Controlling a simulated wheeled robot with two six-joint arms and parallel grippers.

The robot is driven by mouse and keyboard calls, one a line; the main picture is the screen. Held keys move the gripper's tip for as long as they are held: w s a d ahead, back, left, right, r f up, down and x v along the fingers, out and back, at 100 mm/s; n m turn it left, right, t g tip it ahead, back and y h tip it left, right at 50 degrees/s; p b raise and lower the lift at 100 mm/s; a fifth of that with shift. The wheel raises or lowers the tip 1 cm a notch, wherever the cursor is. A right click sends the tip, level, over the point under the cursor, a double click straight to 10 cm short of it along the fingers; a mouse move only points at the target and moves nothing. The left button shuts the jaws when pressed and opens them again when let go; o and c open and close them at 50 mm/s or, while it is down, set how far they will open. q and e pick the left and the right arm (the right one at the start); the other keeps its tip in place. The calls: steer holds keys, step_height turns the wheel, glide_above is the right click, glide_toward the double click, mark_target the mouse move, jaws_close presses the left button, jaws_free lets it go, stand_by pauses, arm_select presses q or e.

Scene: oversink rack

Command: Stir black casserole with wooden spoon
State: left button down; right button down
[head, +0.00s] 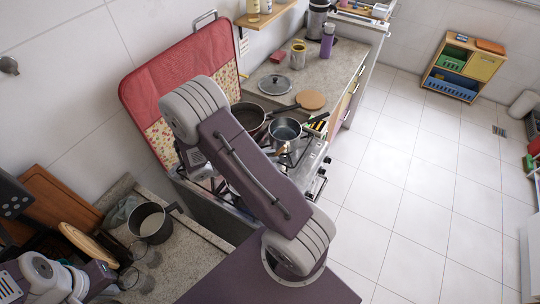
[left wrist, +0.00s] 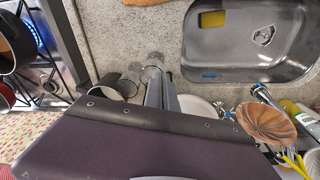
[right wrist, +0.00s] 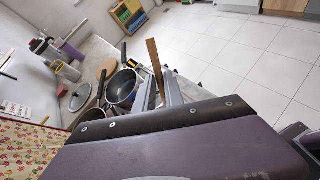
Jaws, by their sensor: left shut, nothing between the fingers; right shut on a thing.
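My right gripper (right wrist: 168,98) is shut on a wooden spoon (right wrist: 155,58), whose brown strip sticks up from the fingers in the right wrist view. A dark pot (right wrist: 122,88) with a long handle is left of the fingers; it also stands on the stove in the head view (head: 284,131). I cannot tell whether this is the black casserole, or whether the spoon touches it. My right arm hides its gripper in the head view. My left gripper (left wrist: 163,98) is shut and empty over the counter beside the sink.
A dark frying pan (head: 248,115) is beside the pot on the stove. A black saucepan (head: 150,222) and glasses (head: 145,256) stand on the near counter. A metal lid (head: 275,84) lies on the far counter. The sink (left wrist: 245,45) holds a yellow sponge.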

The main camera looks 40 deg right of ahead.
step_height(320, 180, up, 10)
steer(key=p, duration=0.7)
steer(key=shift+f+p, duration=0.15)
steer(key=shift+p, duration=0.2)
step_height(320, 180, up, 4)
steer(key=p, duration=0.3)
stand_by(0.3)
stand_by(0.4)
